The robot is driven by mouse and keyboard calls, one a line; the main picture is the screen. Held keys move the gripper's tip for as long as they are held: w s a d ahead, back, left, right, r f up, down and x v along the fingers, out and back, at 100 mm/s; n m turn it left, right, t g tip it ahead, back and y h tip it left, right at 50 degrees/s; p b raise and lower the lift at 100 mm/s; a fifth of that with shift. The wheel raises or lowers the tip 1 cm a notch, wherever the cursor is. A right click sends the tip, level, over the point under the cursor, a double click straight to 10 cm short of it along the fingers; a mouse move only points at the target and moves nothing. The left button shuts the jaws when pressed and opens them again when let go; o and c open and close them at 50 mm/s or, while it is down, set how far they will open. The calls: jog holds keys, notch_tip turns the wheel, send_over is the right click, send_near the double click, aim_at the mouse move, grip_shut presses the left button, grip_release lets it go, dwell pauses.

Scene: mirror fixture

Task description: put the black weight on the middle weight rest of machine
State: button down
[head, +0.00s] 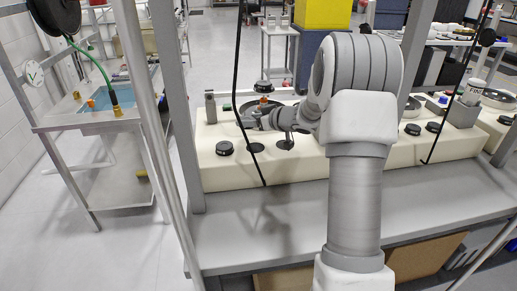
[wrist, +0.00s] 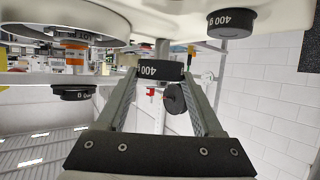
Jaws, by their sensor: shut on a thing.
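My gripper (wrist: 160,80) is shut on a black weight (wrist: 162,70) marked 400, pinched between its fingertips in the wrist view. In the head view my gripper (head: 262,120) reaches left over the cream machine (head: 315,165); the held weight is too small to make out there.
A thin dark rod (head: 237,65) slants down in front of the machine. The grey bench front (head: 275,225) is clear.

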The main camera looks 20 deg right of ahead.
aim_at(259, 150)
jog(key=s, duration=0.1)
jog(key=s+f, duration=0.1)
jog(key=s+d+f+b, duration=0.1)
jog(key=s, duration=0.1)
jog(key=shift+d+f, duration=0.1)
jog(key=shift+f, duration=0.15)
notch_tip(259, 150, down, 4)
jog(key=shift+w+r+b, duration=0.1)
jog(key=shift+b, duration=0.7)
jog(key=shift+c, duration=0.2)
grip_release()
jog(key=p+v, duration=0.2)
jog(key=v, duration=1)
